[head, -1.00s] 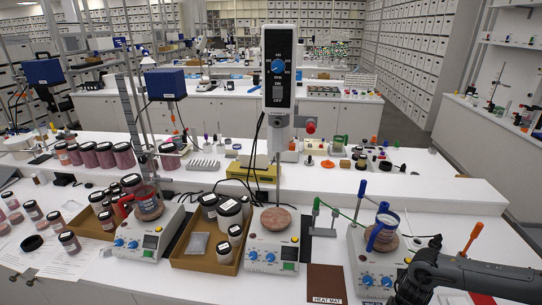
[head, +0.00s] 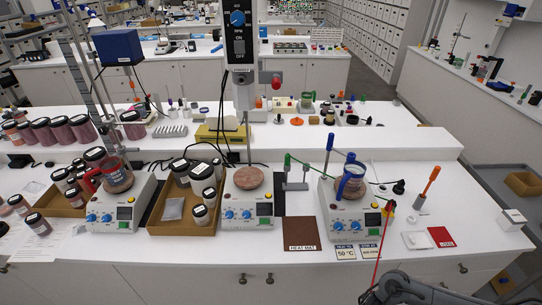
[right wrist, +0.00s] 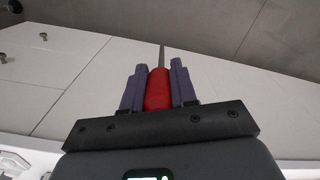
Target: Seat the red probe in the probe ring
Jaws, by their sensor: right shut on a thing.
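The red probe (right wrist: 158,92) has a red handle and a thin grey metal rod pointing away from my right gripper (right wrist: 158,70). In the right wrist view, the gripper's two purple fingers are shut on the handle. A thin red line (head: 380,245) runs from the arm up to the right hotplate. A green-armed stand (head: 296,172) stands left of that hotplate. I cannot clearly single out the probe ring. My left gripper is out of view.
A brown heat mat (head: 302,234), a red card (head: 441,237) and an orange-handled tool (head: 431,180) are nearby. The middle hotplate (head: 247,211) and jar trays stand left. Bare white bench lies at the front.

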